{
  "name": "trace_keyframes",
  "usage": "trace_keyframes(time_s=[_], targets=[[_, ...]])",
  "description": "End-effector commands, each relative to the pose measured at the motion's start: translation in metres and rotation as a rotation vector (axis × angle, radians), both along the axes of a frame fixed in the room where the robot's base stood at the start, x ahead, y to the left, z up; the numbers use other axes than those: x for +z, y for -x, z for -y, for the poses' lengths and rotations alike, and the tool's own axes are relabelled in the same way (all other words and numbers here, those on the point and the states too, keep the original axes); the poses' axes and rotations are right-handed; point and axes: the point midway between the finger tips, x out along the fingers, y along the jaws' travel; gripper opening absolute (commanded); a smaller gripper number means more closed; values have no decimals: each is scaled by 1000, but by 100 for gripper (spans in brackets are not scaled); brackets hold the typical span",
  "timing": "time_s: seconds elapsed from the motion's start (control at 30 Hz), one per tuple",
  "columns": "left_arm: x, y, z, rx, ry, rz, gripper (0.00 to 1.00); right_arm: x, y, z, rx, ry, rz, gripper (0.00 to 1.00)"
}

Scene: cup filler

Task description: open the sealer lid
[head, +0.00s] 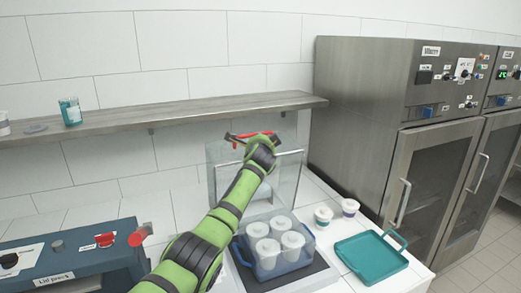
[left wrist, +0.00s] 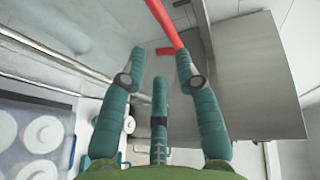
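The sealer lid (head: 287,180) is a clear panel with a metal rail, standing raised behind a blue crate (head: 268,268) of white cups. A red handle (head: 266,133) is at the lid's top edge. My left gripper (head: 258,142) is at the top of the lid, by the handle, with its fingers mostly hidden in the head view. In the left wrist view its teal fingers (left wrist: 160,58) are spread apart. The red handle (left wrist: 163,20) runs up from beside the right finger, and the fingers are not closed around it. My right gripper is not in view.
Two small cups (head: 323,215) and a teal tray (head: 370,257) lie right of the sealer. Steel warmer cabinets (head: 365,110) stand at the right. A shelf (head: 180,112) runs along the wall. A lid press (head: 75,262) stands at the lower left.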

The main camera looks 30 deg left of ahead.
Motion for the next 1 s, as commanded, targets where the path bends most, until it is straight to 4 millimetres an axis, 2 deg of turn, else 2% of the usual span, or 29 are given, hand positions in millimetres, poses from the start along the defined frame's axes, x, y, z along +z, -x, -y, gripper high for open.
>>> trace_keyframes(time_s=[0.7, 1.0], targets=[[18, 73, 37, -1, -1, 3, 32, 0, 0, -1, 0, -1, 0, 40], [20, 83, 42, 0, -2, 1, 32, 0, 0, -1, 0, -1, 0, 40]])
